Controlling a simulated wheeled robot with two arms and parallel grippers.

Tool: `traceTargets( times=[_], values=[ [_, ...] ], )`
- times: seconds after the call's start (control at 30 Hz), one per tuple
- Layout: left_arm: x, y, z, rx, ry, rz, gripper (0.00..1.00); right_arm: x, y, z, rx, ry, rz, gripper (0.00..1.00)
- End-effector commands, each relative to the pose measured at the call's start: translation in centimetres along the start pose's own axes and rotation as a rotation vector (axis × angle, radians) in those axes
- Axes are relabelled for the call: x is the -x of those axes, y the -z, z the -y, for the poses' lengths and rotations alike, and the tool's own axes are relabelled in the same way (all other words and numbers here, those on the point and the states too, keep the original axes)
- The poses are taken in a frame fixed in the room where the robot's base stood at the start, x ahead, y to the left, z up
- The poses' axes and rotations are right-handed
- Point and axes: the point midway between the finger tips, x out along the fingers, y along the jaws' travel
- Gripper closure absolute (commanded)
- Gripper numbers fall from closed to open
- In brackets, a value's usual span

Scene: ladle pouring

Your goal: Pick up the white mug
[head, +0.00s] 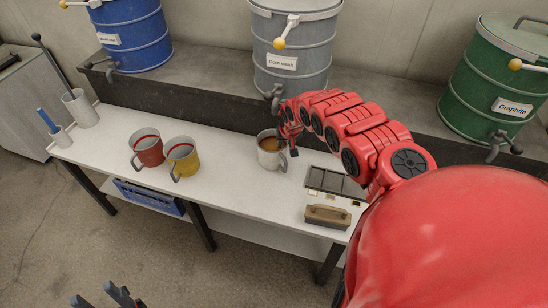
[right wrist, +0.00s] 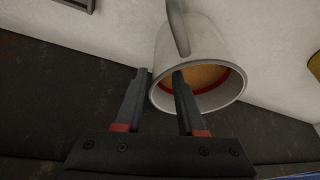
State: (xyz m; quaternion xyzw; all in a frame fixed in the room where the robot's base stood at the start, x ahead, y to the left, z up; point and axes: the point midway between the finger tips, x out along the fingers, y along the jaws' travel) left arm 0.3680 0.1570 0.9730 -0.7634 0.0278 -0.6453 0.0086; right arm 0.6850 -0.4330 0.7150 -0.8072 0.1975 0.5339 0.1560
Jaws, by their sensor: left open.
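The white mug (head: 270,160) stands upright on the white table and holds a brown-orange liquid. In the right wrist view the mug (right wrist: 205,48) shows its handle at the top and a red ring inside. My right gripper (head: 289,141) is at the mug's right rim. In the right wrist view this gripper (right wrist: 160,72) is open, with one finger across the mug's opening and the other outside the rim. Contact cannot be told. My left gripper (head: 104,297) is open and empty at the bottom left, away from the table.
A red mug (head: 148,152) and a yellow mug (head: 182,160) stand to the left on the table (head: 230,185). A dark tray (head: 335,182) and a brown-handled brush (head: 327,215) lie to the right. Drums with taps stand on the ledge behind.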

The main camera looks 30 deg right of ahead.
Motion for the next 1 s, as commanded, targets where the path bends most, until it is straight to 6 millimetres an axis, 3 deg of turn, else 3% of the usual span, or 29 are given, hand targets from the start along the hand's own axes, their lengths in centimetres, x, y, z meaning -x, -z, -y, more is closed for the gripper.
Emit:
traceTargets(
  times=[0.2,0.6,1.0],
  values=[
    [0.2,0.0,0.0,0.0,0.0,0.0,0.5,-0.9,0.0,0.1,0.001,0.001,0.0,0.62],
    [1.2,-0.2,-0.1,0.0,0.0,0.0,0.5,-5.0,0.1,0.0,-0.001,0.004,-0.001,0.62],
    [1.3,-0.2,-0.1,0.0,0.0,0.0,0.5,-5.5,0.2,-0.4,0.001,-0.003,0.0,0.62]
  ],
)
